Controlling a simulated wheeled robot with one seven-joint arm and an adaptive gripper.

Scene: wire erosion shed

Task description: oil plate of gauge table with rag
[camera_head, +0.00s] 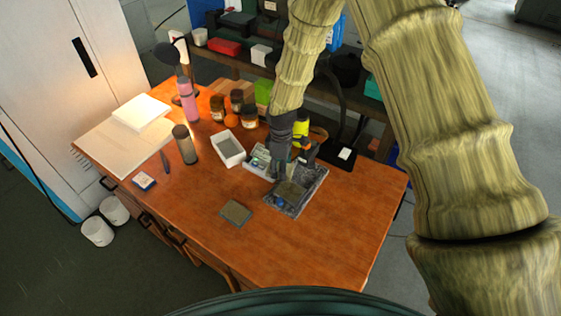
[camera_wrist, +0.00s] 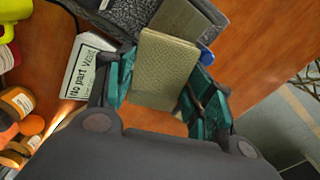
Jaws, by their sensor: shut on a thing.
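The gauge table (camera_head: 313,184) is a dark speckled slab with a raised rim on the wooden table, right of centre. A flat grey-brown plate (camera_head: 290,194) lies on it. In the wrist view the plate (camera_wrist: 190,22) shows beyond the rag, with the speckled slab (camera_wrist: 127,12) beside it. My gripper (camera_head: 284,172) is over the left part of the gauge table. In the wrist view it is shut on a beige textured rag (camera_wrist: 162,68) between its teal fingers. The rag overlaps the plate's near edge in this view; whether they touch I cannot tell.
A white labelled box (camera_wrist: 85,68) stands left of my gripper. A small blue thing (camera_head: 280,203) is by the plate. A white bin (camera_head: 228,149), dark jars (camera_head: 249,116) and a pink bottle (camera_head: 188,100) stand left.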

